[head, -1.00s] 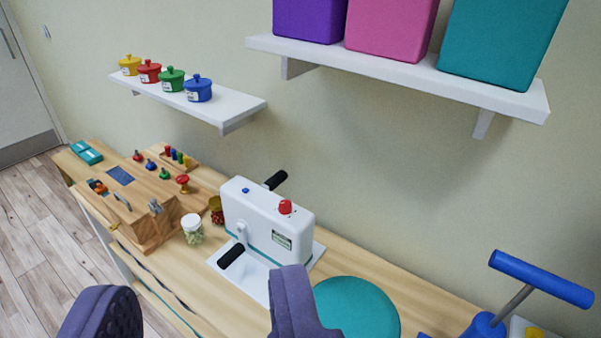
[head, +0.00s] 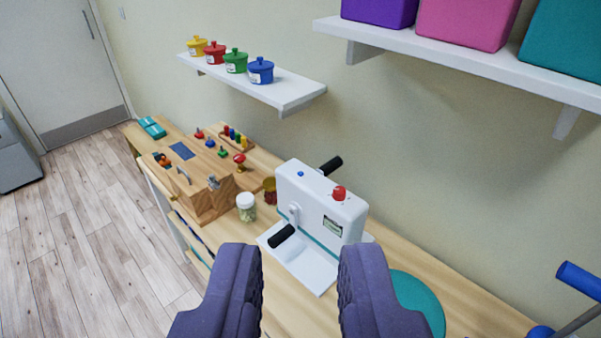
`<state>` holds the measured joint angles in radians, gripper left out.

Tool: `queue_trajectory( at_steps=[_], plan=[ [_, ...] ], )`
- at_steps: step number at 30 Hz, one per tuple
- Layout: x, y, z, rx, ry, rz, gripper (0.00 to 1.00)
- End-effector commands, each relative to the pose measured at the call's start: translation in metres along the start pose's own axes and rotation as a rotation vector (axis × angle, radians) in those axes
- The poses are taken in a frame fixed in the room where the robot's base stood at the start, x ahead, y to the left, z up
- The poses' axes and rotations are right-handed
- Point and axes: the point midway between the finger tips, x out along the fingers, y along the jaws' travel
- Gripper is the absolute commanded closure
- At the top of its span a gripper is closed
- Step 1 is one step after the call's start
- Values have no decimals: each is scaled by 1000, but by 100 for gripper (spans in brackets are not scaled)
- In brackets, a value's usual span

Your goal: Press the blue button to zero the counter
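The blue button (head: 300,174) is a small round dot on the top of a white machine (head: 318,208), left of a red knob (head: 339,193). The machine stands on the wooden bench and has black handles front and back and a small dark-framed display (head: 333,226) on its front. My gripper (head: 300,270) is open and empty, with its two purple padded fingers apart at the bottom of the view. It is nearer to me than the machine and touches nothing that I can see. The button is fully visible.
A jar (head: 246,208) and a wooden activity board (head: 207,190) stand left of the machine. A teal disc (head: 418,303) lies to its right, partly behind my right finger. A wall shelf (head: 290,94) with coloured pots and a higher shelf (head: 480,62) with bins overhang the bench.

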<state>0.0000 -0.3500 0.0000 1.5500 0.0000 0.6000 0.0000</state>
Motion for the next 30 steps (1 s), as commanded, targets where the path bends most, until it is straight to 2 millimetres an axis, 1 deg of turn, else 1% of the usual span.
queue_trajectory(
  at_steps=[1,3,30],
  plan=[
    [0,0,0,0,0,0,87],
    [0,0,0,0,0,0,100],
    [0,0,0,0,0,0,100]
  ],
)
